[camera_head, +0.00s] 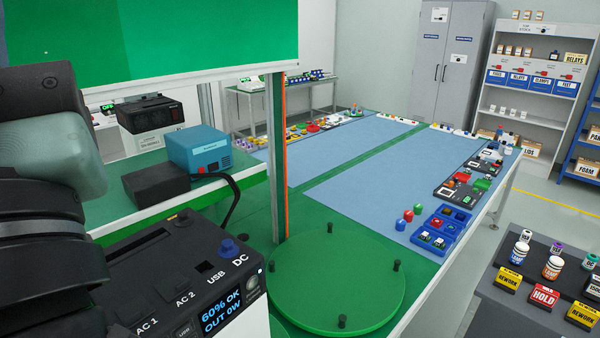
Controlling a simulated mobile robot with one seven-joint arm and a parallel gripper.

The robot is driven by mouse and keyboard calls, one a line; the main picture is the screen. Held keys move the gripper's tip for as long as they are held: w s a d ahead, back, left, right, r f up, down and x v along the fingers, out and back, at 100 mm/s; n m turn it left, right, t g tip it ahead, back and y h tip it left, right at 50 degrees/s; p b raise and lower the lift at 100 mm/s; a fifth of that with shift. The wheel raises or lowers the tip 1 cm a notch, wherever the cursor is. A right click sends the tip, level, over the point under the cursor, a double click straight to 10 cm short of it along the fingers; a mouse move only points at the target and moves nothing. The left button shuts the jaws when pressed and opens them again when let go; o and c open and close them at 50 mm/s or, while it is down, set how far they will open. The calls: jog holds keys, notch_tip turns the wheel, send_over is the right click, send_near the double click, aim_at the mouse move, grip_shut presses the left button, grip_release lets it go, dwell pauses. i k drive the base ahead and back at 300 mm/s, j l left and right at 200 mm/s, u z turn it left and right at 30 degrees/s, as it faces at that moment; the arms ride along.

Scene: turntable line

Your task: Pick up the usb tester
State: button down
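I cannot make out a usb tester for certain; the small devices in view are too small or unlabelled to tell. A black power station (150,262) in the left foreground has sockets marked AC 1, AC 2, USB and DC. Its display (221,313) reads "60% OK OUT 0W". A blue plug-like piece (229,247) stands near the DC label. Dark arm links of mine fill the left edge and hide part of the power station. My gripper's fingertips are not in view.
A green turntable (335,285) with black pegs is bare. Beyond it, a blue mat (375,190) is mostly clear, with small parts along its edges. A blue box (200,150) sits on the left bench. A dark side table (545,290) holds jars and signs. A post (278,150) rises mid-picture.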

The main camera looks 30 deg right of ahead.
aim_at(557, 248)
jog(key=z, duration=1.7)
jog(key=i+l+z, duration=0.15)
jog(key=l, duration=0.25)
jog(key=i+l+z, duration=0.15)
jog(key=l, duration=0.25)
jog(key=i+l+z, duration=0.15)
jog(key=i+l, duration=0.2)
